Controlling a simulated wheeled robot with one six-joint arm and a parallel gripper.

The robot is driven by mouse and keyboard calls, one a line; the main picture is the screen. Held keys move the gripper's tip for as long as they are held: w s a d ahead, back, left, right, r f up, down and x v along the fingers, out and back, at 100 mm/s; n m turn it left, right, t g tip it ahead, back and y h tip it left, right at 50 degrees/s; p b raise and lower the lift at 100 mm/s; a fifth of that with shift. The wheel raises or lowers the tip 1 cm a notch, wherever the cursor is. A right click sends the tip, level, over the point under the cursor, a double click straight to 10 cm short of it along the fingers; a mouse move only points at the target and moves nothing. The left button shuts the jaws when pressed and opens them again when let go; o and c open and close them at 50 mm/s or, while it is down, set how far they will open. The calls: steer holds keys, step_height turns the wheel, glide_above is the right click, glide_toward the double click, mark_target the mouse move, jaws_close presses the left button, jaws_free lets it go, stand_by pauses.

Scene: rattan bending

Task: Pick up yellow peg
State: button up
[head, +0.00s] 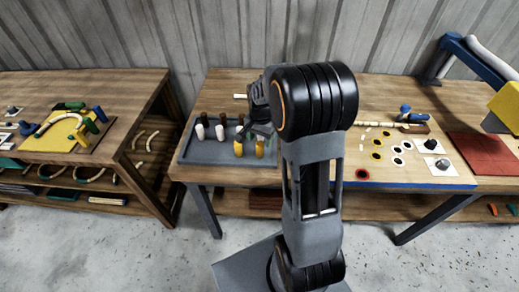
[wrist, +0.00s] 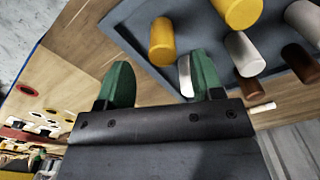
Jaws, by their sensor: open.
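Two yellow pegs stand upright on the grey tray (head: 190,155), one at the front middle (head: 238,149) and one to its right (head: 260,149). In the wrist view, one yellow peg (wrist: 162,40) shows just beyond the fingertips, and the other yellow peg (wrist: 240,10) is at the top edge. My gripper (head: 262,122) hangs over the tray's right part in the head view, partly hidden by my arm. In the wrist view its green fingers (wrist: 158,62) are spread and hold nothing. I cannot tell how far the fingers are from the nearer peg.
White pegs (head: 200,132) and dark brown pegs (head: 204,118) stand close to the yellow ones on the tray. A light peg (wrist: 185,77) is partly behind the right finger. A second table (head: 140,95) stands left across a gap. Rings and small parts lie right of the tray.

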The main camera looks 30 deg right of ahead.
mark_target(260, 143)
steer(key=shift+w+f+p, duration=0.2)
steer(key=shift+f+p, duration=0.1)
steer(key=shift+f, duration=1.9)
steer(key=shift+c, duration=0.2)
steer(key=c, duration=0.9)
steer(key=shift+r, duration=0.15)
steer(key=shift+c, duration=0.3)
